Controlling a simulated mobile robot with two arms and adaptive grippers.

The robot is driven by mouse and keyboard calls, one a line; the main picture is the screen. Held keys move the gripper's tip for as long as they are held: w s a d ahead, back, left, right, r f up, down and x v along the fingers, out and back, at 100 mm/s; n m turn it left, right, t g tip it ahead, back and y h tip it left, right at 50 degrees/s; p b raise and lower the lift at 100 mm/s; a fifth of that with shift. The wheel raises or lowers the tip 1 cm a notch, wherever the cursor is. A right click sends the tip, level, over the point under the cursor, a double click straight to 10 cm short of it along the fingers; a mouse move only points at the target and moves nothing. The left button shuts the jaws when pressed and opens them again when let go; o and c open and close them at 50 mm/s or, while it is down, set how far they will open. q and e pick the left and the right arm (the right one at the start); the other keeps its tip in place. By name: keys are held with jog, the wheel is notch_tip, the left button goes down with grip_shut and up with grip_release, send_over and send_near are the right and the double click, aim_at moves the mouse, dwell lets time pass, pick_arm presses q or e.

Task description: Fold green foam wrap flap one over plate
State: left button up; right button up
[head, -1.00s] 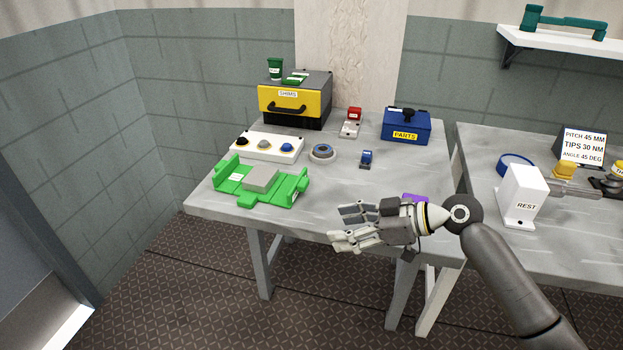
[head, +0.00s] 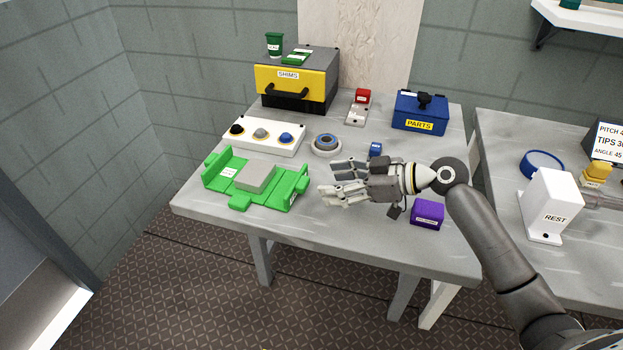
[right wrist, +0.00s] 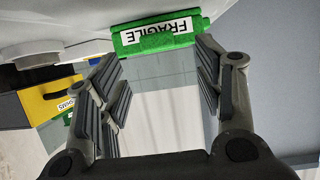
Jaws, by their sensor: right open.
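The green foam wrap (head: 270,196) lies open on the left front of the grey table. The grey plate (head: 256,177) rests flat on its middle. One flap (head: 217,167) stands up at the wrap's left end, and another flap (head: 299,188) stands at its right end. My right gripper (head: 330,179) is open and empty, just right of the right-hand flap, with its fingers pointing at it. In the right wrist view, a green flap labelled FRAGILE (right wrist: 158,38) shows beyond and between the spread fingertips, apparently apart from them. My left gripper is out of view.
A white panel with coloured knobs (head: 264,137) and a round ring (head: 326,144) stand behind the wrap. A purple block (head: 428,214) sits below my right wrist. The yellow SHIMS box (head: 296,80) and blue PARTS box (head: 420,112) are at the back.

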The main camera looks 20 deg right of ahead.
aim_at(307, 184)
jog(key=x, duration=0.5)
jog(key=shift+w+a+f+p, duration=0.15)
jog(key=shift+w+f+p, duration=0.05)
jog(key=shift+w+p, duration=0.2)
jog(key=shift+w+a+f, duration=0.2)
jog(key=shift+a+f, duration=0.1)
jog(key=shift+a, duration=0.05)
jog(key=c, duration=1)
grip_shut()
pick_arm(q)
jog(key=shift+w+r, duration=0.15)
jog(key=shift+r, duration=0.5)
pick_arm(e)
jog(key=shift+r, duration=0.1)
